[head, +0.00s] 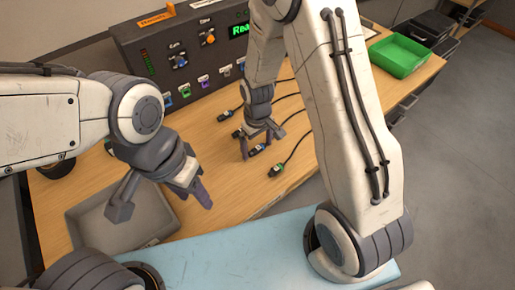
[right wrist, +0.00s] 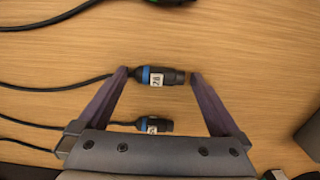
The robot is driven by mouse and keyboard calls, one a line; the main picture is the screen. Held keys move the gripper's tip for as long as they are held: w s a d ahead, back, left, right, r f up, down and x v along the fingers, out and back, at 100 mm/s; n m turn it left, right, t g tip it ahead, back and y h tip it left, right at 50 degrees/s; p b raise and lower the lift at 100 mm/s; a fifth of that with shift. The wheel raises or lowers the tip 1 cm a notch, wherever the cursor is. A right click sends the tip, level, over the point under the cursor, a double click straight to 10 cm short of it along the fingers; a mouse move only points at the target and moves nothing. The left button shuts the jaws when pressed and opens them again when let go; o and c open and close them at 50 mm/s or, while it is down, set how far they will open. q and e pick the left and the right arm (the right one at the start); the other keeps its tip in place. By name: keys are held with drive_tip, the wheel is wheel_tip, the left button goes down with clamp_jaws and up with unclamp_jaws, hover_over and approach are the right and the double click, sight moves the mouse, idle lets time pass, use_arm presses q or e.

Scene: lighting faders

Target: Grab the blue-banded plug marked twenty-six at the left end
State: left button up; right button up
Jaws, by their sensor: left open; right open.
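A dark plug with a blue band and white label (right wrist: 155,76) lies on the table, its cable running left in the right wrist view. It also shows in the head view (head: 256,150). My right gripper (head: 261,146) is open above it, with one fingertip by each end of the plug in the right wrist view (right wrist: 158,74). A second blue-banded plug (right wrist: 154,124) lies nearer the gripper's palm, parallel to the first. The label's digits are too small and turned to read surely. My left gripper (head: 196,192) is open and empty above the table, left of the plugs.
A green-banded plug (head: 276,170) lies just in front. A dark control panel (head: 150,60) with knobs and coloured sockets stands behind. A grey tray (head: 130,235) is at the left front; a green bin (head: 398,56) is at the back right.

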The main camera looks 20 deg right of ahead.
drive_tip(key=c, duration=1.3)
drive_tip(key=shift+r, duration=0.2)
